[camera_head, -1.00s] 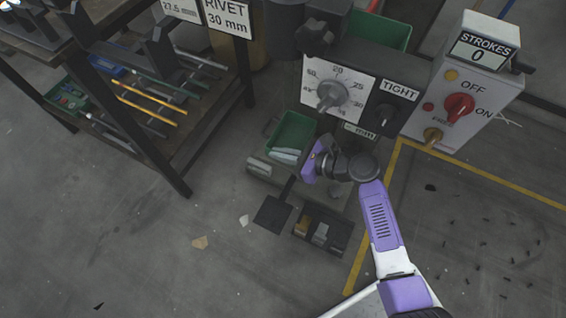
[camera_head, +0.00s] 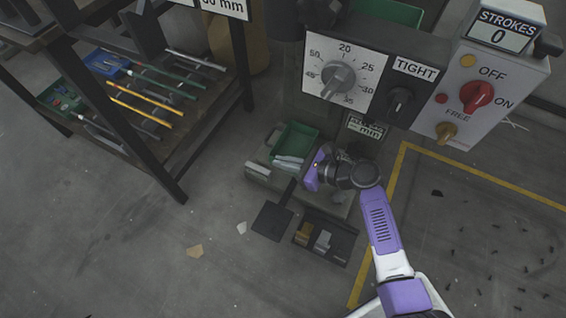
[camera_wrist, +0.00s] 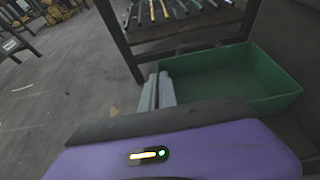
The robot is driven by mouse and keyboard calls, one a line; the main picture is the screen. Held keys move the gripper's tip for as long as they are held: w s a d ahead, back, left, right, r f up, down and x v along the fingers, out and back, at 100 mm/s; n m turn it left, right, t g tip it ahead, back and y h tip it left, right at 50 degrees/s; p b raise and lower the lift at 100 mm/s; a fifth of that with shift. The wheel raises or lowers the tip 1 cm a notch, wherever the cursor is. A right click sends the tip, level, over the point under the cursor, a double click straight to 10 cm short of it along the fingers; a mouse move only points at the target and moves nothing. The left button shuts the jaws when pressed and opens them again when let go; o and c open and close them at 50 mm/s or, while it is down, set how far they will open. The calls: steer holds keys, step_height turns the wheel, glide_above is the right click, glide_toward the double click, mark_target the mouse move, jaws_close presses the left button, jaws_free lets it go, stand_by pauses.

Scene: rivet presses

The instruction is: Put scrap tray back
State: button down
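The scrap tray is a green open-topped tray (camera_head: 299,137), low at the foot of the press in the head view. It looks empty in the wrist view (camera_wrist: 235,77). My gripper (camera_head: 288,162) is at the tray's near edge. In the wrist view its two pale grey fingers (camera_wrist: 158,92) are close together at the tray's left wall, and they appear shut on that rim. The purple gripper body hides the near corner of the tray. Whether the tray rests on the press base or hangs just above it cannot be told.
The press panel with dial (camera_head: 338,80) and the strokes box (camera_head: 483,95) stand above and right of my arm.

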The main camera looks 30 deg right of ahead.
steer(key=shift+f, duration=0.1)
steer(key=c, duration=1.7)
jaws_free()
steer(key=shift+s+r, duration=0.1)
steer(key=shift+r, duration=0.15)
steer(key=p+v, duration=0.4)
steer(key=v, duration=0.6)
steer(key=shift+s+d+r, duration=0.1)
steer(key=shift+r, duration=0.05)
steer(key=shift+s+d+r+p, duration=0.2)
steer(key=shift+s+d+p, duration=0.2)
steer(key=shift+s, duration=0.15)
